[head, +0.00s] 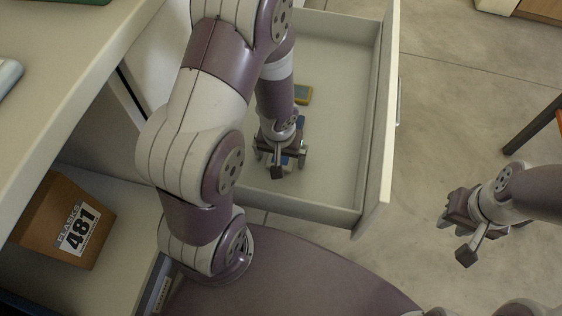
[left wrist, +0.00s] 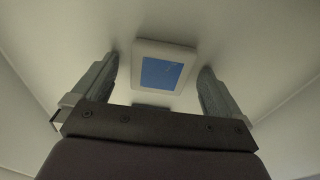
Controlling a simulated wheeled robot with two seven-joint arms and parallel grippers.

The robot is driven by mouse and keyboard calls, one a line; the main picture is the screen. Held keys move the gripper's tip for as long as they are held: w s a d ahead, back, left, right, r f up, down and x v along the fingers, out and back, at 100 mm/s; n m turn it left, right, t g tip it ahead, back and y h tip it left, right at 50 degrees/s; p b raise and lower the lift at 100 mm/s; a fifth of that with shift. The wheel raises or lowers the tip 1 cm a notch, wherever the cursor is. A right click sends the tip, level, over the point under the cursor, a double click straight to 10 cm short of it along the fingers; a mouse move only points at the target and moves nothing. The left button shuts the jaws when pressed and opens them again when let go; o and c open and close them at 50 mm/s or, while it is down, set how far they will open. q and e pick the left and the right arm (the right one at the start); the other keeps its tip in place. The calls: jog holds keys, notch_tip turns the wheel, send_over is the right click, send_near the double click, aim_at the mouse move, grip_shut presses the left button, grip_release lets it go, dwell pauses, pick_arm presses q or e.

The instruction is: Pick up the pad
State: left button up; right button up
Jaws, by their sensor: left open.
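A flat square piece with a white border and a blue centre, seemingly the pad (left wrist: 161,72), lies on the drawer floor in the left wrist view. My left gripper (left wrist: 157,90) is open, with one finger on each side of it and a gap to both. In the head view my left gripper (head: 281,162) is low inside the open drawer and mostly covers this piece. Whether the fingers touch the floor cannot be told. My right gripper (head: 474,228) hangs over the floor outside the drawer at the right, apart from everything; its jaw opening is unclear.
The pulled-out drawer (head: 341,192) has raised walls around my left gripper. A brown box labelled FLASKS 481 (head: 62,222) stands at the left, below the counter (head: 60,75).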

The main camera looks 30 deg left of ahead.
pick_arm(q)
jog(key=shift+r, duration=0.1)
jog(key=c, duration=1.1)
jog(key=shift+r, duration=0.1)
